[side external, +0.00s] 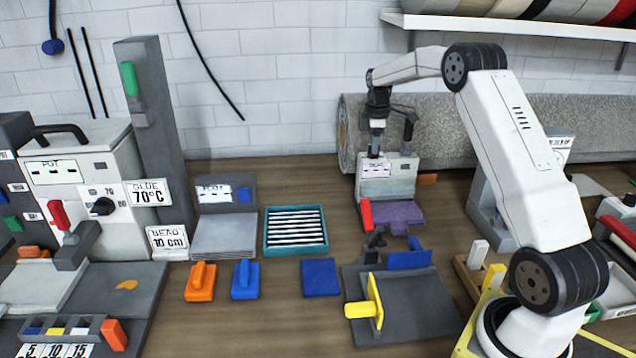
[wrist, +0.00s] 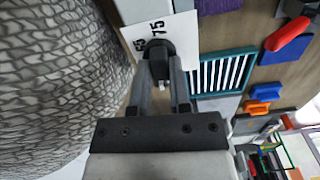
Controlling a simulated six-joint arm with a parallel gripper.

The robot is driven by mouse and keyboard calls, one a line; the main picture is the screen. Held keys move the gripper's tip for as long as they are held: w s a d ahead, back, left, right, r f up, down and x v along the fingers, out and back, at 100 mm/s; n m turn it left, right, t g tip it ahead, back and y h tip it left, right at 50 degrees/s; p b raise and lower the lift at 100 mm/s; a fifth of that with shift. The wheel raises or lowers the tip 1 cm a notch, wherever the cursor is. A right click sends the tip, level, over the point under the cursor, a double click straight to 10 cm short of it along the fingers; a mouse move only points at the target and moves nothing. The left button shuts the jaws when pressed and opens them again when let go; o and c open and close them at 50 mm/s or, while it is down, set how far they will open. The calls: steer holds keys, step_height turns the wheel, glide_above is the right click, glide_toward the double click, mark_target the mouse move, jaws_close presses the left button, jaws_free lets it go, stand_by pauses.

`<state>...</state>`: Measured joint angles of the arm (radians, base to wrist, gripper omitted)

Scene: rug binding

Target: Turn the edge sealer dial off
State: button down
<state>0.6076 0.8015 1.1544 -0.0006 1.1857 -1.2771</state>
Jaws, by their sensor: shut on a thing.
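The edge sealer (side external: 388,182) is a pale grey box with a display label, standing at the back of the table in front of the rolled rug. A red lever and a purple piece are at its front. My gripper (side external: 374,152) points down at the top left of this box. In the wrist view my gripper (wrist: 160,72) has its two fingers on either side of a dark round dial (wrist: 158,47), shut on it. The dial sits by a white plate (wrist: 178,32) with the numbers 65 and 75. The dial's pointer direction cannot be told.
The grey rolled rug (side external: 440,125) lies close behind the sealer. A glue pot (side external: 80,175) with its own black dial stands at left. A teal tray (side external: 296,230) and orange and blue blocks lie in front. Bare wood shows between them.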

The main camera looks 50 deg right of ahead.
steer(key=shift+w, duration=0.1)
steer(key=c, duration=0.6)
jaws_free()
steer(key=shift+o, duration=0.2)
steer(key=shift+r, duration=3.9)
steer(key=o, duration=0.3)
steer(key=shift+o, duration=0.3)
